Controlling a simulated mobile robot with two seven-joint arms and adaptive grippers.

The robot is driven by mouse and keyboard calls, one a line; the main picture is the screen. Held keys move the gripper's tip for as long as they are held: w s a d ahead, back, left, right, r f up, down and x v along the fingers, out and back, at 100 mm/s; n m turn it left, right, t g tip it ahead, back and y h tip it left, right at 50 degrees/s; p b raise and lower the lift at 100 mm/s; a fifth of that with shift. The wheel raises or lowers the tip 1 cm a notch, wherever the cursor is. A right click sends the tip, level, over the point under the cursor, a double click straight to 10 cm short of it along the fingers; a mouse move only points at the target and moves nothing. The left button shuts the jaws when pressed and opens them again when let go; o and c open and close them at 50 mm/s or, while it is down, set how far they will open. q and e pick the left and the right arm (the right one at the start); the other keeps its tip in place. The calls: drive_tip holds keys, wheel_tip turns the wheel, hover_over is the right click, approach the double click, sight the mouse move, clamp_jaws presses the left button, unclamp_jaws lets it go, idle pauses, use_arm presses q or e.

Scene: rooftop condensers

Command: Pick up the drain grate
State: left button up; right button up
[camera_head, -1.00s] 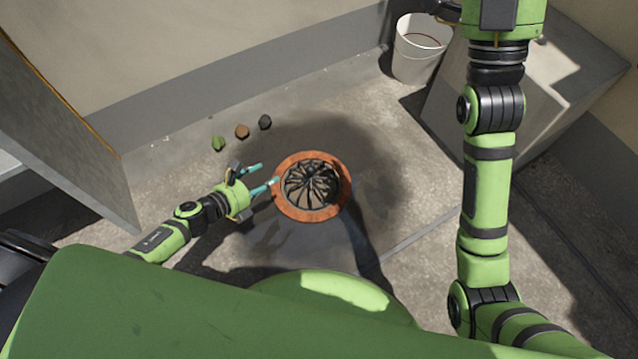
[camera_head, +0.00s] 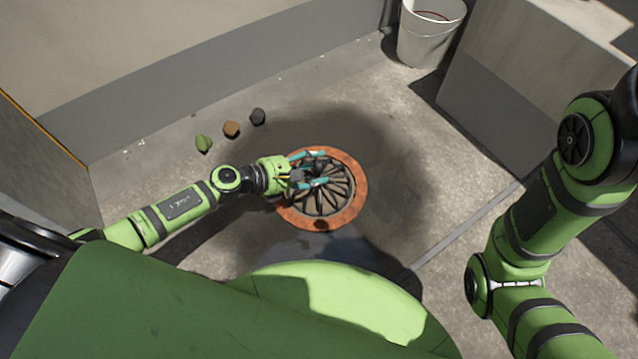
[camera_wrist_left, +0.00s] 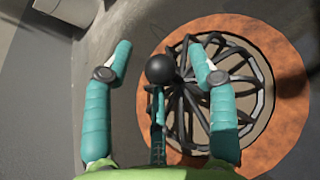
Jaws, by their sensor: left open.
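The drain grate (camera_head: 326,200) is a dark domed cage of curved bars with a round black knob on top. It sits inside an orange-brown ring (camera_head: 350,206) on the roof floor. In the left wrist view the grate (camera_wrist_left: 240,82) lies right of centre, and its black knob (camera_wrist_left: 160,69) shows between the fingers. My right gripper is out of view.
Three small lumps, green (camera_head: 204,143), brown (camera_head: 232,129) and dark grey (camera_head: 258,116), lie near the wall. A white bucket (camera_head: 428,40) stands at the back beside a grey block (camera_head: 530,80). A grey panel (camera_head: 45,165) stands at left. Floor around the ring is clear, with a dark stain.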

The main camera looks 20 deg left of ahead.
use_arm(q)
drive_tip(key=shift+x, duration=1)
drive_tip(key=shift+a, duration=0.1)
drive_tip(key=shift+c, duration=0.4)
clamp_jaws()
drive_tip(key=shift+w+r, duration=0.1)
drive_tip(key=shift+r, duration=0.05)
drive_tip(key=shift+r, duration=0.15)
